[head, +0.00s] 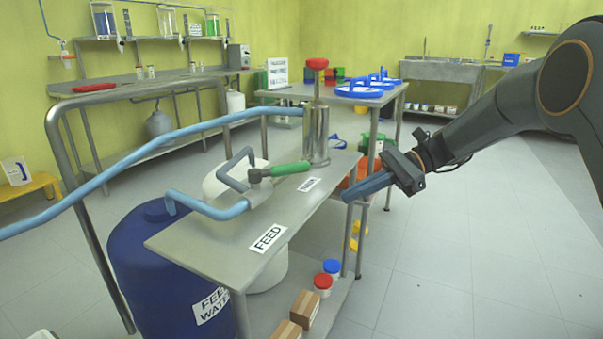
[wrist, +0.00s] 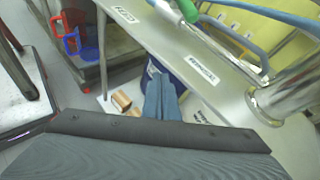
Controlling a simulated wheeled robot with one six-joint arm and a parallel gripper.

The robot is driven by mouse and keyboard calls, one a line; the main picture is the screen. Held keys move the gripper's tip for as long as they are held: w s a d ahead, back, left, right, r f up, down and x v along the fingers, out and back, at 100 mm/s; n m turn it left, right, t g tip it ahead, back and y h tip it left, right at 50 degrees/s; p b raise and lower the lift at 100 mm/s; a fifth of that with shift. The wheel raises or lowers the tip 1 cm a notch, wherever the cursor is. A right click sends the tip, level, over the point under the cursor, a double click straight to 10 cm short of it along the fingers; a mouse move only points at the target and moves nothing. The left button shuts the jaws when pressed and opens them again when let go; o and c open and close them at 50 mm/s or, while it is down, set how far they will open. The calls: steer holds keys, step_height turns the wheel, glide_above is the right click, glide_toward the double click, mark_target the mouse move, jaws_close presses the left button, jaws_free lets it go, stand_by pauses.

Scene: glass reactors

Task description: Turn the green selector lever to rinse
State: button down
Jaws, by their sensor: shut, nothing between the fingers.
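The green selector lever (head: 291,168) sits on a grey valve on a steel bench, its handle pointing right in the head view. The wrist view shows part of the lever (wrist: 188,10) at the top edge. A FEED label (head: 267,238) is at the bench's near edge. A second label (head: 309,184), too small to read, lies just below the handle's free end. My gripper (head: 346,196) is shut and empty, right of the lever and apart from it, off the bench's right edge. Its blue fingers (wrist: 161,98) also show in the wrist view.
Blue pipes (head: 205,207) join the valve. A steel cylinder with a red knob (head: 317,64) stands behind the lever. The feed water drum (head: 135,255) is left of the bench (head: 205,250). Boxes and jars sit on the lower shelf. Floor at right is clear.

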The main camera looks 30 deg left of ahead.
mark_target(293, 170)
steer(key=w+d+f+m+t+h+p, duration=0.1)
steer(key=d+f+m+t+h+p, duration=0.1)
steer(key=d+f+t+h+p, duration=0.35)
steer(key=w+d+f+m+t+h+p, duration=0.1)
steer(key=d+f+t+h+p, duration=0.1)
steer(key=d+f+t+p, duration=0.7)
steer(key=s+a+r+n+t+y+p, duration=0.1)
steer(key=s+a+r+y+p, duration=0.3)
steer(key=s+r, duration=0.35)
steer(key=s+a+r+n+t+y+p, duration=0.1)
steer(key=s+a+r+n+y+p, duration=0.2)
steer(key=s+r+p, duration=0.5)
steer(key=s+a+r+t+y+p, duration=0.1)
steer(key=s+a+r+y+p, duration=0.2)
steer(key=s+r+y, duration=0.45)
steer(key=w+a+h+p, duration=0.1)
steer(key=w+a, duration=0.2)
steer(key=a, duration=0.1)
steer(key=w+a+h+p, duration=0.1)
steer(key=w+a, duration=0.2)
steer(key=a, duration=0.1)
steer(key=w+a+f, duration=0.1)
steer(key=w+a, duration=0.2)
steer(key=a, duration=0.1)
steer(key=shift+w+h+p, duration=0.15)
steer(key=shift+h+p, duration=0.25)
steer(key=shift+a, duration=0.1)
